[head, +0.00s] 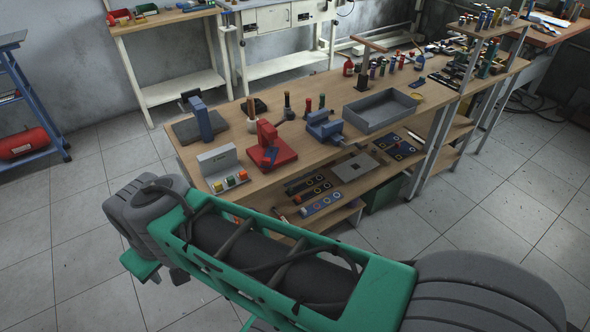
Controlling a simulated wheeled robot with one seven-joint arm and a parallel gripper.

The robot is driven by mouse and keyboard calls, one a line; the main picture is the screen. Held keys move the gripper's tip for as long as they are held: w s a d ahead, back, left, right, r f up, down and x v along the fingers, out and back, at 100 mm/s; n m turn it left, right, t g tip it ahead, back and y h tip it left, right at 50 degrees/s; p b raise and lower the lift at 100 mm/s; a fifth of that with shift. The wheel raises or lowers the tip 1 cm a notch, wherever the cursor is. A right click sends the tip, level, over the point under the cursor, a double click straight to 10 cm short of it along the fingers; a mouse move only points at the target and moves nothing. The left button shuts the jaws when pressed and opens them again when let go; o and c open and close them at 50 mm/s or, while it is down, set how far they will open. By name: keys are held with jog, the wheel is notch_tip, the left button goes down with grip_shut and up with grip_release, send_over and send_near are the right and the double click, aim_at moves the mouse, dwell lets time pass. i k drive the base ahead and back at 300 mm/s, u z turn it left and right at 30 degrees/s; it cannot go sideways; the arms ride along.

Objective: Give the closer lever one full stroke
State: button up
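Two small bench devices stand near the left end of the wooden workbench (330,88). The closer one has a red base and red upright (268,140), with a small blue part at its front. The farther one has a blue upright (201,119) on a dark grey plate. I cannot tell for sure which part of either is the lever, or its position. My green and grey arm crosses the foreground, below and in front of the bench in the picture.
A grey box with coloured buttons (221,168) stands at the bench's front left corner. A blue vise (324,127) and a grey tray (382,110) lie right of the red device. Small upright tools stand behind it. The tiled floor (75,210) at left is clear.

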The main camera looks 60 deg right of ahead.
aim_at(290, 116)
jog(key=u, duration=0.75)
jog(key=i, duration=0.8)
jog(key=z, duration=3.05)
